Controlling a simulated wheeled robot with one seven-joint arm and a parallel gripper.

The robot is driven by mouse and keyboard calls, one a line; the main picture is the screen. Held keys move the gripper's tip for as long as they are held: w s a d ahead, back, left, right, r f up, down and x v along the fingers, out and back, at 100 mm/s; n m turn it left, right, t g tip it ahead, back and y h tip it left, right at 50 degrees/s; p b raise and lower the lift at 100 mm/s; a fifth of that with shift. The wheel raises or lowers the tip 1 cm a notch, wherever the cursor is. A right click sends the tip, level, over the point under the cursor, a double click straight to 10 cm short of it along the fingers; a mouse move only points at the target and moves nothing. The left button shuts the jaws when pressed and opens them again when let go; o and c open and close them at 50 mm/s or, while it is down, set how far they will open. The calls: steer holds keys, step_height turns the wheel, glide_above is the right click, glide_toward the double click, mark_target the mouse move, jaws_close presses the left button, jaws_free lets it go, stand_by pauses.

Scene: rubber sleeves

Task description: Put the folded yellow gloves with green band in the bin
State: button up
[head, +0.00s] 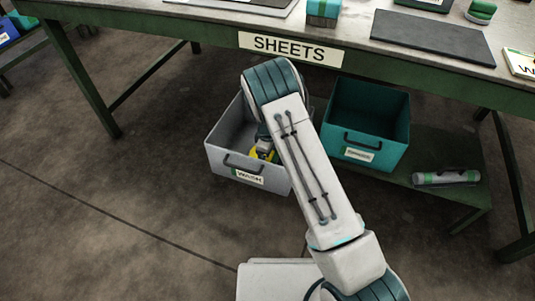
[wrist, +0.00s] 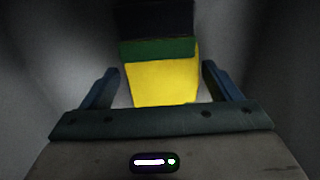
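The folded yellow gloves with a green band (wrist: 160,82) lie in the grey bin (head: 222,160), whose front label reads WASH. In the head view only a bit of yellow (head: 256,155) shows beside my gripper (head: 265,148). My gripper is down inside this bin, mostly hidden by my arm. In the wrist view, my gripper's (wrist: 161,88) two fingers stand apart, one on each side of the gloves, with a visible gap on both sides. A dark part shows beyond the green band. I cannot tell how far the gloves are below the fingertips.
A teal bin (head: 340,118) with a small label stands right of the grey bin under the table (head: 200,22) marked SHEETS. A grey roll with green bands (head: 445,177) lies on the lower shelf (head: 420,200). Open floor (head: 110,220) lies to the left.

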steer(key=shift+r, duration=0.15)
step_height(320, 180, up, 8)
steer(key=p, duration=0.3)
steer(key=shift+f, duration=0.2)
stand_by(1.1)
